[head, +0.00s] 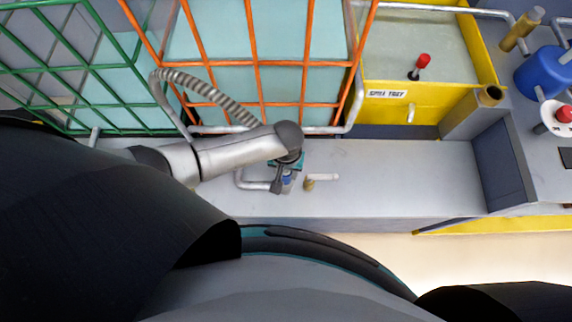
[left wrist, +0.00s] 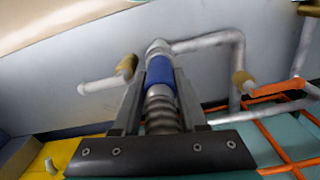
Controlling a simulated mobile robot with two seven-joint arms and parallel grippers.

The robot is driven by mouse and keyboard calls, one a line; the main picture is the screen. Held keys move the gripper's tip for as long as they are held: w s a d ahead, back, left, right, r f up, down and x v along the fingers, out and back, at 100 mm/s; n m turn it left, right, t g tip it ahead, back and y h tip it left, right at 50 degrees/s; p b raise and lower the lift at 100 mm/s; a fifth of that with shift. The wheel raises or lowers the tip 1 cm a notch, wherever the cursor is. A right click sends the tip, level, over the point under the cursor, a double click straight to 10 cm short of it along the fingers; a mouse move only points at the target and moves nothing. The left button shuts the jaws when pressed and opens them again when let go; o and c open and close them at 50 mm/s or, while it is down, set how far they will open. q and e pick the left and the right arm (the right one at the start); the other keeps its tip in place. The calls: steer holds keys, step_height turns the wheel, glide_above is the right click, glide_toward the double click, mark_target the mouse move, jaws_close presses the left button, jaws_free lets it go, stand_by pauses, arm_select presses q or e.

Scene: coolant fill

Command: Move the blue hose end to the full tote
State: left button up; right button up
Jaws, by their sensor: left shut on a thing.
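My left gripper (head: 286,182) is shut on the blue hose end (left wrist: 160,71), with one finger on each side of it in the left wrist view. The ribbed grey hose (left wrist: 161,110) runs back from the blue sleeve between the fingers. The sleeve's far end meets a silver pipe elbow (left wrist: 157,47); I cannot tell whether they are joined. In the head view the arm hides most of the hose end. One tote (head: 110,70) stands in a green cage, another (head: 215,35) in an orange cage. Both show pale teal; I cannot tell which is full. My right gripper is out of view.
A valve with a pale handle (head: 322,177) stands just right of the gripper on the grey ledge (head: 410,175). The ledge is clear farther right. A yellow spill tray (head: 400,107) and a blue container (head: 540,75) are at the right.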

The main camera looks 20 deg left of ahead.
arm_select(q)
steer(key=shift+f, duration=0.45)
steer(key=o, duration=1.1)
steer(key=shift+o, duration=0.2)
step_height(320, 180, up, 15)
steer(key=p, duration=0.4)
steer(key=shift+r, duration=0.1)
steer(key=shift+c, duration=0.4)
